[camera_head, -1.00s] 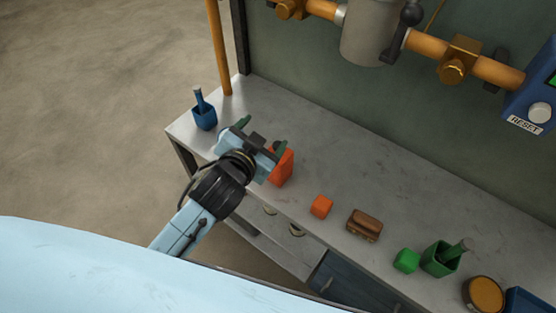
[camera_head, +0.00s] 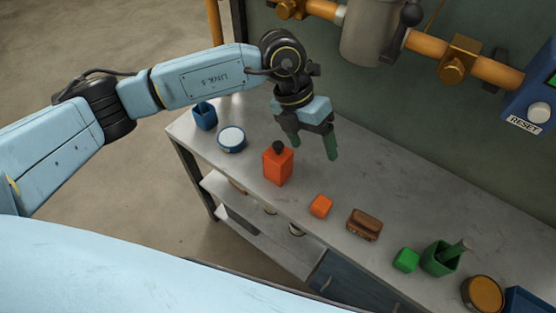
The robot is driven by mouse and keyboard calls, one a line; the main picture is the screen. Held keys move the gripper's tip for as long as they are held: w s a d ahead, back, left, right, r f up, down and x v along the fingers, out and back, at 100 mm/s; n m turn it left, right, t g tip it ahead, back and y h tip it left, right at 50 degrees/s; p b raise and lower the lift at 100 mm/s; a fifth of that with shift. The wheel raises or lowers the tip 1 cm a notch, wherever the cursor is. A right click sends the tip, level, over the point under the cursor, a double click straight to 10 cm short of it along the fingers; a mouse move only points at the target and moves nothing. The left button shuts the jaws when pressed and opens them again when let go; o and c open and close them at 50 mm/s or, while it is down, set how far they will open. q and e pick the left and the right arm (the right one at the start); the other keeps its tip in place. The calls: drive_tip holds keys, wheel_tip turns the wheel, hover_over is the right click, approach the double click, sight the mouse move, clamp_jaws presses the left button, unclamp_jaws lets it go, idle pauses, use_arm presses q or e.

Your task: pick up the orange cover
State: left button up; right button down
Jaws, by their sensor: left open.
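A small orange block (camera_head: 321,206) lies on the grey bench near its front edge. A taller orange container (camera_head: 278,167) with a dark round top stands to its left. I cannot tell for certain which of the two is the cover. My left gripper (camera_head: 313,147) points down with green fingers apart and nothing between them. In the picture it is above and to the right of the taller container and above the small block, apart from both. My right gripper is not in view.
The bench (camera_head: 375,165) is clear behind the objects. A blue cup (camera_head: 204,116) and round blue tin (camera_head: 231,139) stand left. A brown block (camera_head: 364,225), green block (camera_head: 406,261), green cup (camera_head: 440,259) and yellow-topped tin (camera_head: 484,294) stand right. Pipes (camera_head: 425,45) run behind.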

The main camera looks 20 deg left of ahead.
sight(278, 142)
use_arm(q)
drive_tip(key=w+a+y, duration=0.1)
drive_tip(key=a, duration=0.1)
drive_tip(key=w+a+y, duration=0.1)
drive_tip(key=a, duration=0.2)
drive_tip(key=w+a+t+y, duration=0.1)
drive_tip(key=a+y, duration=0.1)
drive_tip(key=a, duration=0.1)
drive_tip(key=shift+w+r+n, duration=0.2)
drive_tip(key=shift+r+n, duration=0.1)
drive_tip(key=shift+n, duration=0.1)
wheel_tip(278, 142, down, 7)
drive_tip(key=shift+a+r, duration=0.1)
drive_tip(key=shift+f, duration=0.8)
drive_tip(key=f, duration=0.4)
drive_tip(key=shift+d+f+b, duration=0.2)
drive_tip(key=shift+f+b, duration=0.2)
drive_tip(key=shift+r, duration=0.1)
drive_tip(key=c, duration=1.2)
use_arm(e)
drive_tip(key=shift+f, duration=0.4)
